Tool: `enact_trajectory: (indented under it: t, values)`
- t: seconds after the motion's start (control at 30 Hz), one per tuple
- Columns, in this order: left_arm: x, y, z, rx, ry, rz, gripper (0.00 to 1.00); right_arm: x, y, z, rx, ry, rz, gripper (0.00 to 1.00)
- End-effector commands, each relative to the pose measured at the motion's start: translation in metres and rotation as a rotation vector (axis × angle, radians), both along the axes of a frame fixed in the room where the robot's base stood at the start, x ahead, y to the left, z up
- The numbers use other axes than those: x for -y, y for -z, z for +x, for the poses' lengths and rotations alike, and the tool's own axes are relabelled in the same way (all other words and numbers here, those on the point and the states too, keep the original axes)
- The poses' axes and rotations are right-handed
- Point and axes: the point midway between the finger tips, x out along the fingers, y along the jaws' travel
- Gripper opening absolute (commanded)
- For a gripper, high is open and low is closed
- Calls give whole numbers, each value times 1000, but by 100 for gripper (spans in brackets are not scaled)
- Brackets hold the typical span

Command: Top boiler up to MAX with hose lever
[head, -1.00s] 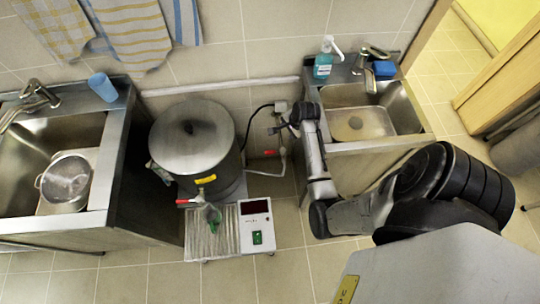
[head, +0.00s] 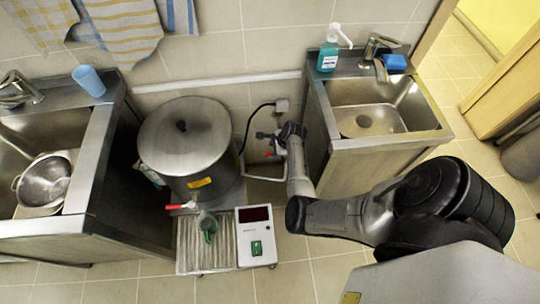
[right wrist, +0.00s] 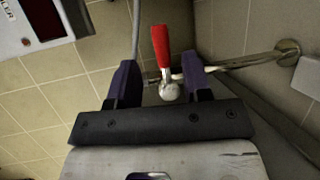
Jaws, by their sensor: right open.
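The boiler (head: 205,165) is a large steel pot, lid on, between the two sinks. A red lever (right wrist: 160,45) on a small round valve (right wrist: 170,92) sits on the wall pipe (right wrist: 245,61); the lever also shows as a small red spot in the head view (head: 268,154). My right gripper (right wrist: 160,68) is open. Its fingers stand either side of the red lever and valve, with gaps visible. In the head view my right gripper (head: 266,136) is small beside the boiler's right side. The water level is not visible. My left gripper is out of view.
A white control box (head: 256,248) and a ridged tray (head: 190,250) stand before the boiler, with a red-handled tap (head: 182,206) above the tray. The right sink cabinet (head: 385,143) is close to my right arm. Floor is clear in front.

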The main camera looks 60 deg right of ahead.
Motion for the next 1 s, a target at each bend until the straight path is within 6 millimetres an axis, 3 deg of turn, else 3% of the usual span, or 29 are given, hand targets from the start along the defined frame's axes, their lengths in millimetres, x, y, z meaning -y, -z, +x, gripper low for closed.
enact_trajectory:
  t: [0.1,0.3,0.8,1.0]
  values:
    - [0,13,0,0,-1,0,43,-1,20,8,-1,-1,0,45]
    - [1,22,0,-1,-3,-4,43,-3,38,17,-1,-1,-1,45]
    - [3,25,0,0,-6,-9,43,-4,44,21,0,-1,-2,45]
    - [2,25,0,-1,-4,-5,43,-4,44,21,0,-1,-2,27]
